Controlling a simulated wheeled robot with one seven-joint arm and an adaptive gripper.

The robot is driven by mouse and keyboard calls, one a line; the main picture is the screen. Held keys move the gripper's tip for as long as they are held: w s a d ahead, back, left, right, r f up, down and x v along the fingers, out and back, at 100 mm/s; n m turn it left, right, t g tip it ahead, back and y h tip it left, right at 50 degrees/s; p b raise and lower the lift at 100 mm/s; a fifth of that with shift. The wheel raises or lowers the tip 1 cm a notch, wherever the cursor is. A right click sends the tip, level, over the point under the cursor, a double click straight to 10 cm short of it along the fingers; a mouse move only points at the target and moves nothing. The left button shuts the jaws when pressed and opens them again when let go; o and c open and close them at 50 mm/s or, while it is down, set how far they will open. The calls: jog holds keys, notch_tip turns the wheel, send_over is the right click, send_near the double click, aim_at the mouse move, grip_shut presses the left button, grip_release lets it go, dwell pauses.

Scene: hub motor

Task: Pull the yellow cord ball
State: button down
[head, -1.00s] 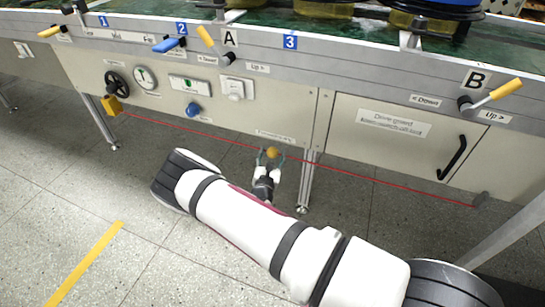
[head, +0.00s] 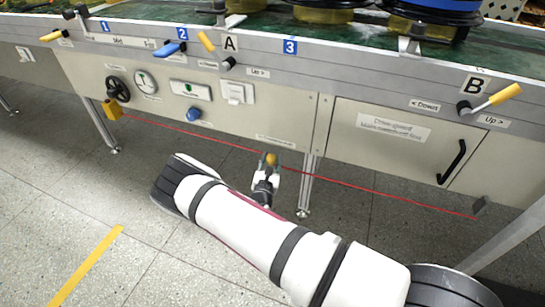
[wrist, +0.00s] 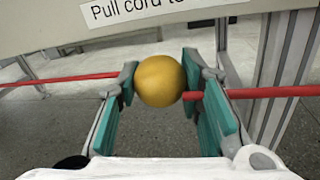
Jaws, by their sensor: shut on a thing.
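The yellow cord ball (wrist: 160,81) sits on a red cord (wrist: 262,92) that runs sideways below the panel edge. In the wrist view the ball is between the two teal-padded fingers of my gripper (wrist: 163,88), which are shut on it near their tips. In the head view the ball (head: 271,159) is small at the end of my gripper (head: 268,170), under the front panel. The cord (head: 380,191) stretches from a yellow box at the left to a bracket at the right.
A metal table leg (head: 307,185) stands just right of my gripper. The panel with a label (wrist: 140,8) hangs right above the ball. A yellow box (head: 112,109) holds the cord's left end. The floor (head: 110,190) in front is clear.

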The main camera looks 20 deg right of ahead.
aim_at(269, 163)
jog(key=v, duration=0.1)
jog(key=p+v, duration=0.1)
jog(key=v, duration=0.1)
jog(key=shift+a, duration=0.35)
jog(key=c, duration=1.1)
grip_release()
jog(key=v, duration=1.2)
